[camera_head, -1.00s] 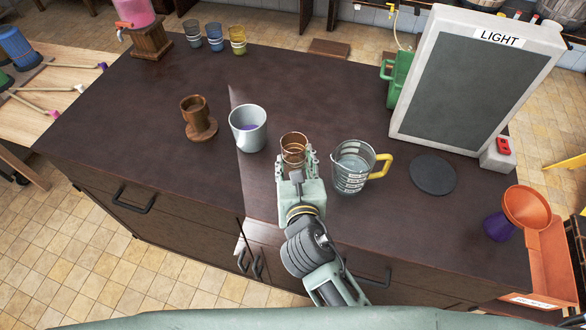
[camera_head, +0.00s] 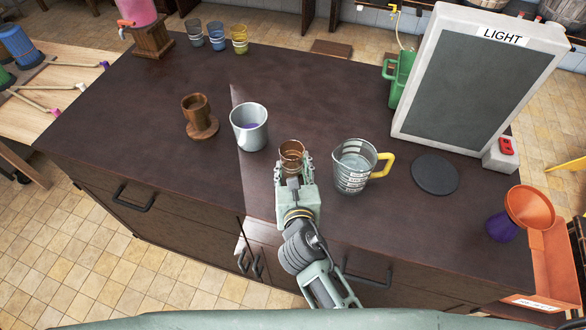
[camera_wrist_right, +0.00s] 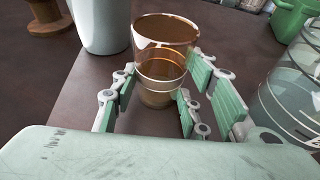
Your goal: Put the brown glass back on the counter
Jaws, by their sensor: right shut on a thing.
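The brown glass (camera_head: 291,152) is a clear amber tumbler, upright at the middle of the dark counter (camera_head: 300,95). My right gripper (camera_head: 294,165) is shut on it, its fingers on either side. In the right wrist view the glass (camera_wrist_right: 163,65) stands between the green finger pads and looks empty. I cannot tell whether its base touches the counter. My left gripper is not in view.
A grey metal cup (camera_head: 249,128) stands left of the glass and a measuring jug (camera_head: 354,168) with a yellow handle close to its right. A wooden cup stand (camera_head: 199,118), a black disc (camera_head: 435,175) and the LIGHT panel (camera_head: 475,85) are farther out.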

